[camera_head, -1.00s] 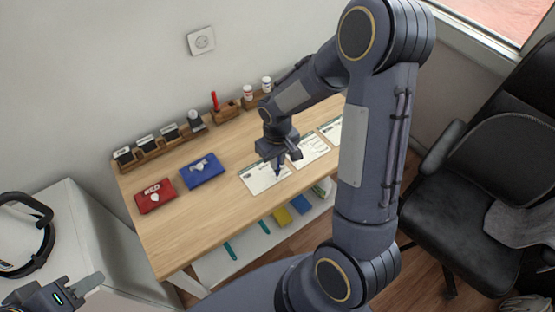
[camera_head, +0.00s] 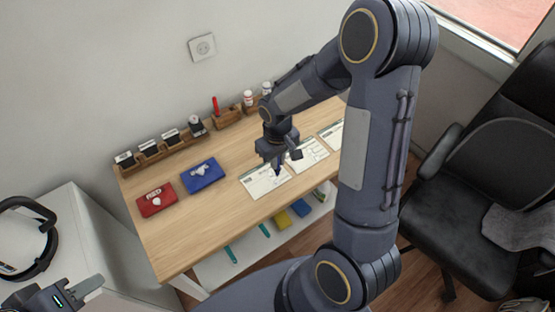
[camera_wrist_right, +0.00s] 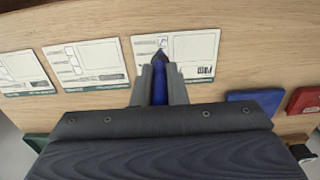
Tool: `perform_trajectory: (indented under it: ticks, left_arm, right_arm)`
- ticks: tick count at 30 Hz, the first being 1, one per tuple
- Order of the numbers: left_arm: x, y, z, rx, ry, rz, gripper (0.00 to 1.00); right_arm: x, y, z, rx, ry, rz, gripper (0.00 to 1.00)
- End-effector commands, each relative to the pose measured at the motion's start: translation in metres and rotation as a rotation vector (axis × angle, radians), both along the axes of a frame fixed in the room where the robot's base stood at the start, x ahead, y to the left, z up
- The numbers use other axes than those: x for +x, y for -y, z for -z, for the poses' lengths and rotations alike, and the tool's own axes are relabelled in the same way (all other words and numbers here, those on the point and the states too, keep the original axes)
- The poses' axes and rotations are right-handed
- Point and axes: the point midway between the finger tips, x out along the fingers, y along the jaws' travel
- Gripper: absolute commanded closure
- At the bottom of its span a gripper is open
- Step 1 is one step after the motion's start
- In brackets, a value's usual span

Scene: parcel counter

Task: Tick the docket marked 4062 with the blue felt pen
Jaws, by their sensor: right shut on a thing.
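Three white dockets lie in a row on the wooden counter: a left one (camera_head: 262,183), a middle one (camera_head: 311,155) and a right one (camera_head: 333,132). Their numbers are too small to read. My right gripper (camera_head: 277,158) is shut on the blue felt pen (camera_wrist_right: 160,88), which points down over the left docket. In the right wrist view this docket (camera_wrist_right: 195,68) is the one nearest the blue pad. The dark pen tip is by its small box; I cannot tell whether it touches the paper. My left gripper (camera_head: 84,290) is at the bottom left, away from the counter, only partly visible.
A red pad (camera_head: 152,206) and a blue pad (camera_head: 211,181) lie left of the dockets. Stamps in a wooden rack (camera_head: 150,152) and a holder with a red pen (camera_head: 227,117) stand along the wall. A black chair (camera_head: 480,200) is at the right.

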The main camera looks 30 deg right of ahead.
Motion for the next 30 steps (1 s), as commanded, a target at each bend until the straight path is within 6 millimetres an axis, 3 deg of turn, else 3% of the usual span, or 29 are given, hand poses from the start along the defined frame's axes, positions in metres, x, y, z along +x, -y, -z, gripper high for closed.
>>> perform_trajectory:
  ticks: [18,30]
  left_arm:
    - [0.0,0.0,-0.028,0.0,0.0,0.0,0.64]
    - [0.0,0.0,-0.028,0.0,0.0,0.0,0.64]
  right_arm:
    - [0.0,0.0,-0.039,0.0,0.001,0.0,1.0]
    - [0.0,0.0,-0.039,0.0,0.0,0.0,1.0]
